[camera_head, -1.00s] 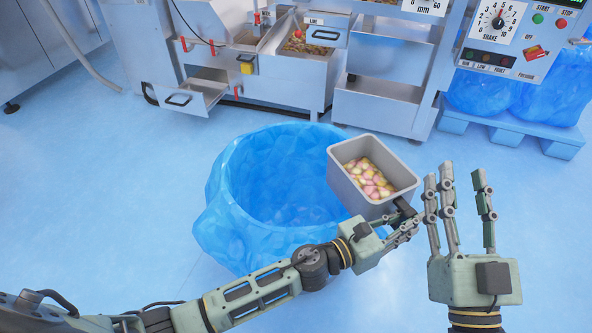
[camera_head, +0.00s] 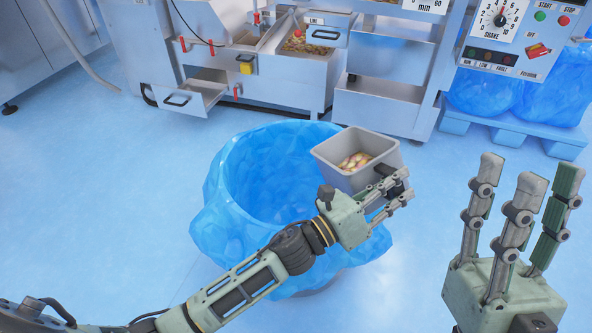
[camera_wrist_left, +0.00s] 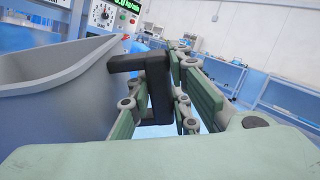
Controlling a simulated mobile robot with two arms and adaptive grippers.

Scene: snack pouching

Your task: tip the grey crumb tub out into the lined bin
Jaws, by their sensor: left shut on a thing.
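The grey crumb tub (camera_head: 349,177) is held up at the right rim of the lined bin (camera_head: 207,207), a round bin with a blue plastic liner. Pink and yellow pieces (camera_head: 354,161) lie inside the tub. My left gripper (camera_head: 384,190) is shut on the tub's dark handle on its right side. In the left wrist view the tub wall (camera_wrist_left: 60,90) fills the left and the fingers (camera_wrist_left: 165,90) close around the black handle. The tub looks only slightly tilted. My right gripper (camera_head: 519,210) is at the lower right, fingers spread and empty.
A steel machine with drawers (camera_head: 190,97) and a tray of brown snacks (camera_head: 307,46) stands behind the bin. A control panel (camera_head: 512,38) and blue bags (camera_head: 549,97) on a blue pallet (camera_head: 520,130) are at the right. The blue floor around the bin is open.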

